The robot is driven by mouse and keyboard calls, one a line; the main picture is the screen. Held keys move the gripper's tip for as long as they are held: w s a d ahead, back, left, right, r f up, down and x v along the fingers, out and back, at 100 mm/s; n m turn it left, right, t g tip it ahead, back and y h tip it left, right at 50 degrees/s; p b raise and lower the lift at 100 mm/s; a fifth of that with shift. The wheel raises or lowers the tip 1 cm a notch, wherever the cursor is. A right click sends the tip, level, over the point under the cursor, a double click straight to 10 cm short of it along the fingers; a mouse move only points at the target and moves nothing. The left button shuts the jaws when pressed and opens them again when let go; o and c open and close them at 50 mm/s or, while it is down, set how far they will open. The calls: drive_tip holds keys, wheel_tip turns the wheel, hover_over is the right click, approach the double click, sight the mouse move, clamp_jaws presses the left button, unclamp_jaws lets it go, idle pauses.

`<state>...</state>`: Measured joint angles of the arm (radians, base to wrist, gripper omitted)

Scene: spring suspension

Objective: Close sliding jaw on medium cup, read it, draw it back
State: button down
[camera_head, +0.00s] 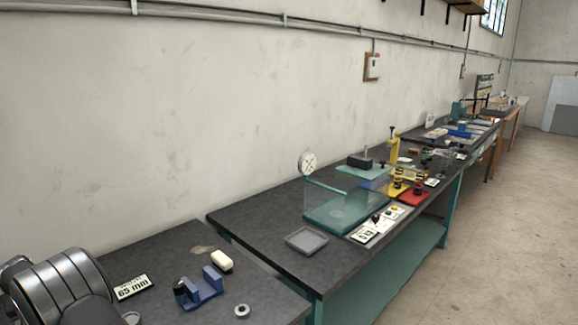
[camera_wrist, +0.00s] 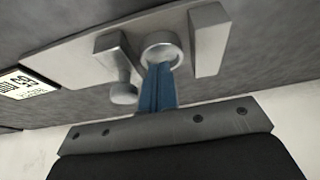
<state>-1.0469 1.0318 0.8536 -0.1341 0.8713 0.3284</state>
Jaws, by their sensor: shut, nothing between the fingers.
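In the wrist view a light grey gauge plate (camera_wrist: 70,62) carries a fixed jaw (camera_wrist: 208,40) at right and a sliding jaw (camera_wrist: 110,52) with a round knob (camera_wrist: 124,94) at left. A grey metal cup (camera_wrist: 161,42), seen as a round rim, sits between the jaws. It is close to both; I cannot tell whether either touches. My gripper (camera_wrist: 159,70) has its blue fingers shut and empty. Their tips are at the cup's near rim in the picture; contact is unclear. The head view does not clearly show gauge or gripper.
A card (camera_wrist: 15,84) lies left of the gauge; in the head view a card (camera_head: 132,287) reads 65 mm. A blue cradle (camera_head: 200,288), a cream block (camera_head: 222,261) and a small ring (camera_head: 242,310) lie nearby. A second bench holds a grey tray (camera_head: 307,239).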

drive_tip(key=shift+r, duration=3.35)
drive_tip(key=shift+s+f, duration=0.1)
drive_tip(key=shift+f, duration=3.35)
